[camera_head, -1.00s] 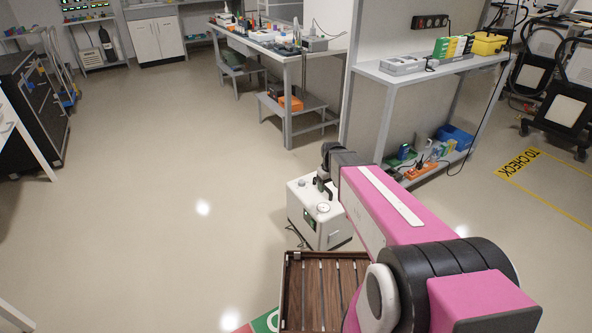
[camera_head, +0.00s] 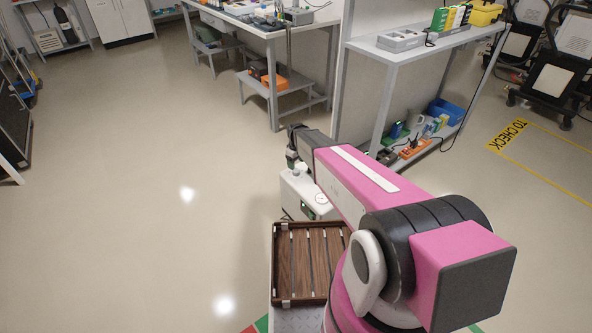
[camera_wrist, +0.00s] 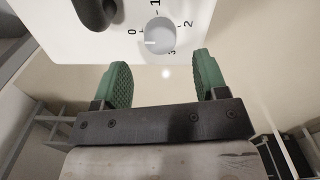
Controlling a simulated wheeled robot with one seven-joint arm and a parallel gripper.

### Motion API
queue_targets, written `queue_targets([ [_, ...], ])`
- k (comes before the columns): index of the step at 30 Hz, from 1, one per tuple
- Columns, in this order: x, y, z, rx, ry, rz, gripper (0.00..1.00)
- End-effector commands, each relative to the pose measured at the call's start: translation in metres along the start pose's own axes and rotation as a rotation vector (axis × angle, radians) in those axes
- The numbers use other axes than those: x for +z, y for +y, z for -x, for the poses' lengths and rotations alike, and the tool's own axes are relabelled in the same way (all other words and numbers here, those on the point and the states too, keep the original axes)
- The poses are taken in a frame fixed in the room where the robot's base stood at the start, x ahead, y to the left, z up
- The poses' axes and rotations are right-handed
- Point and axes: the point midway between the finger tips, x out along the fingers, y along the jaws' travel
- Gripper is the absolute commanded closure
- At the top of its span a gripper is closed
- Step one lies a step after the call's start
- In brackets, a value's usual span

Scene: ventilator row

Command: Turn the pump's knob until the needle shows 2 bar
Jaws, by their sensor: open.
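The pump (camera_head: 297,196) is a white box on my own base's far side, beyond the wooden tray. A round white gauge (camera_head: 321,198) shows on its top, too small to read the needle. In the wrist view, the pump's top (camera_wrist: 205,15) carries a round grey knob (camera_wrist: 160,38) with a scale marked 0 to 3. The knob's white mark points left, near 0. My gripper (camera_wrist: 160,66) is open and empty, its green fingers pointing toward the knob without touching it. In the head view, my wrist hides part of the pump's far end.
A black handle (camera_wrist: 97,12) rises from the pump's top, left of the knob. A slatted wooden tray (camera_head: 275,262) lies in front of the pump. A grey shelf (camera_head: 400,52) stands behind to the right, and a workbench (camera_head: 268,30) further back. The floor at left is clear.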

Motion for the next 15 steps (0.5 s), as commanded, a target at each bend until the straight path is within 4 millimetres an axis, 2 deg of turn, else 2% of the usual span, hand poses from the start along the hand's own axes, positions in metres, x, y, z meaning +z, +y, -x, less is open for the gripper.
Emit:
queue_targets([
  [1,-0.001,0.001,-0.011,-0.001,-0.002,0.0,0.34],
  [6,-0.001,0.001,-0.035,-0.001,-0.001,-0.001,0.34],
  [15,0.0,0.0,-0.05,0.0,0.0,-0.001,0.34],
])
